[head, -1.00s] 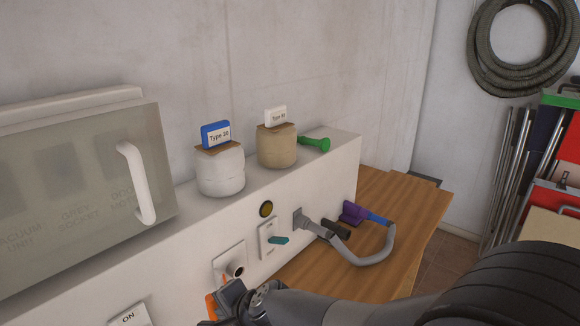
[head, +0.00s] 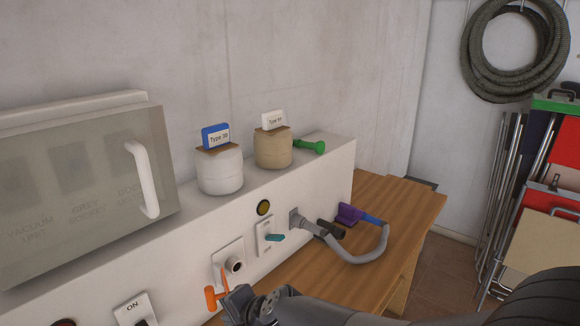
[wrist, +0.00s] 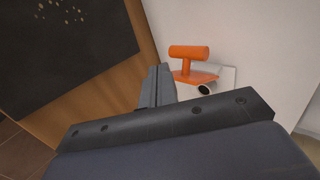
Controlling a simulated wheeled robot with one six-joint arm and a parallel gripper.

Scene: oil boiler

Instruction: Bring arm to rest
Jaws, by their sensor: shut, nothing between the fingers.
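My arm reaches in from the lower right of the head view. My gripper (head: 238,302) is low in the picture, in front of the white boiler panel (head: 322,200). In the wrist view the two grey fingers (wrist: 155,88) are together, with nothing between them. An orange T-shaped handle (head: 212,298) shows just left of the gripper in the head view. In the wrist view the orange handle (wrist: 188,52) lies beyond the fingertips and a little to the right, by a white plate with a dark round opening. The fingers look apart from it.
A teal lever (head: 275,237), a grey hose (head: 365,258) and a purple piece (head: 350,214) are right of the gripper. The wooden bench (head: 408,215) lies under the hose. Two jars (head: 220,172) (head: 274,148) stand on top. Folded chairs (head: 500,200) lean at the right.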

